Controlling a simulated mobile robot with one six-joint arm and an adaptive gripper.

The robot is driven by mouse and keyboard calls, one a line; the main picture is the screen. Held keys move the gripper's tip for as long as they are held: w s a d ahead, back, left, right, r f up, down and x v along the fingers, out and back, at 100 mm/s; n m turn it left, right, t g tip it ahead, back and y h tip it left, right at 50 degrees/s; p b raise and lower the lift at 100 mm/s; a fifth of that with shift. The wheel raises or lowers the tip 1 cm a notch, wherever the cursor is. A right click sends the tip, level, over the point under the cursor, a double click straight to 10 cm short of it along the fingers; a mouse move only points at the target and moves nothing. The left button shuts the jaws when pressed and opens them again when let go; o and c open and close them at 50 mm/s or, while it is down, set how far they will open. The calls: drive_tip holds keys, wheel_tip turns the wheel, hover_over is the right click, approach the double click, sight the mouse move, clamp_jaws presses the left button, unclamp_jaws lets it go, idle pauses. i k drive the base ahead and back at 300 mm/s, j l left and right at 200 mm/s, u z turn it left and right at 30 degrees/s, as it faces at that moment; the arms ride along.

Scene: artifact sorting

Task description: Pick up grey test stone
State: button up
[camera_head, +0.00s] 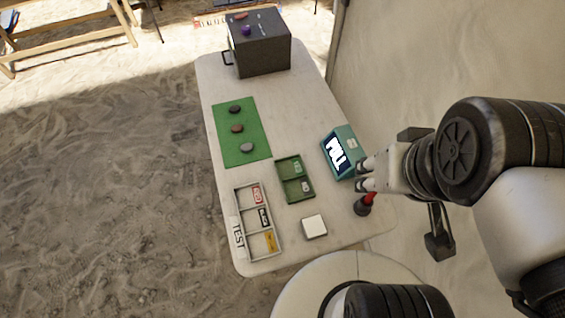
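Several small stones lie in a row on the green mat (231,152) on the white table. The nearest, a grey stone (247,147), looks lightest. A brown stone (237,128) lies in the middle and a dark stone (235,109) at the far end. My gripper (360,175) is to the right of the mat, by the table's right edge. Its fingers look apart with nothing between them. It is well away from the stones and overlaps the teal device in the picture.
A teal device (353,140) with a lit screen, a red-topped object (363,206), a white square block (314,226), a green divided tray (309,185) and a grey tray (276,247) labelled TEST stand on the table (291,112). A dark box (262,55) stands at the far end.

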sight(246, 147)
drive_tip(key=k+j+z, duration=0.2)
drive_tip(key=k+j, duration=0.25)
drive_tip(key=j, duration=0.2)
drive_tip(key=k+j+z, duration=0.25)
drive_tip(key=k+j, duration=0.3)
drive_tip(key=i+j+z, duration=0.25)
drive_tip(key=j+z, duration=0.25)
drive_tip(key=j, duration=0.6)
drive_tip(key=j+z, duration=0.45)
drive_tip(key=j, duration=0.6)
drive_tip(key=i+j+z, duration=0.15)
drive_tip(key=i, duration=0.25)
drive_tip(key=i+j+z, duration=0.1)
drive_tip(key=i+j, duration=0.25)
